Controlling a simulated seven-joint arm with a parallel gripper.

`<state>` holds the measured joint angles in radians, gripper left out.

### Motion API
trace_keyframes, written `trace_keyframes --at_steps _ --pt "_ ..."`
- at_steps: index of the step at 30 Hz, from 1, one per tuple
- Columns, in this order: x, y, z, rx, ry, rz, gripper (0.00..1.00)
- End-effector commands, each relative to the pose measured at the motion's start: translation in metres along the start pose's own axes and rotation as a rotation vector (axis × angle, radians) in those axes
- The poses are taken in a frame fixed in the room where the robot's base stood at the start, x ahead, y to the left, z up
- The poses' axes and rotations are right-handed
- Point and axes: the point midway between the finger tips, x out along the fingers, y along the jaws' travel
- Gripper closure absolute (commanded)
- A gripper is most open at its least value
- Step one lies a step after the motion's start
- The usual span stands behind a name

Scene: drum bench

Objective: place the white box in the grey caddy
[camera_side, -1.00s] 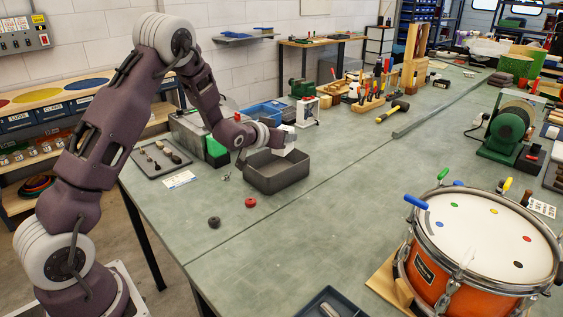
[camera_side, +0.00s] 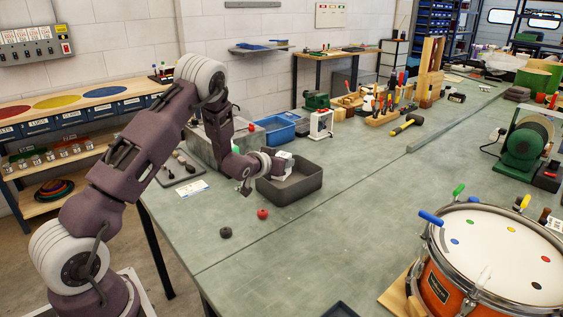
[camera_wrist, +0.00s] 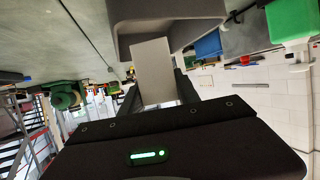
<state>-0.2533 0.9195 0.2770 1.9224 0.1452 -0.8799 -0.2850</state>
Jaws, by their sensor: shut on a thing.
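The grey caddy (camera_side: 296,192) is an open, dark grey rectangular bin standing on the bench in the side view. In the wrist view its wall (camera_wrist: 205,32) and opening show at the top. My gripper (camera_wrist: 157,92) is shut on the white box (camera_wrist: 154,68), a pale flat-sided block between its fingers. The box's far end overlaps the caddy's opening in the wrist view. In the side view my gripper (camera_side: 280,165) is small, at the caddy's far left part. I cannot tell whether the box is below the rim.
A red knob (camera_side: 262,213) and a dark knob (camera_side: 226,232) lie in front of the caddy. A blue bin (camera_side: 277,130) and a white stand (camera_side: 321,124) are behind it. An orange drum (camera_side: 490,270) stands at the right front. The bench right of the caddy is clear.

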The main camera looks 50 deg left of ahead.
Motion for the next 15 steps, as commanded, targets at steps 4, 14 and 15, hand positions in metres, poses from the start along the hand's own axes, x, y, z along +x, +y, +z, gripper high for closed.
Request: trace_keyframes --at_steps 4,14,15 --pt "0.0017 0.0000 0.0039 0.000 0.000 0.000 1.00" --pt "0.0045 0.0000 0.0106 0.000 0.000 0.000 1.00" --pt "0.0044 0.0000 0.0109 0.000 -0.001 0.000 0.54"
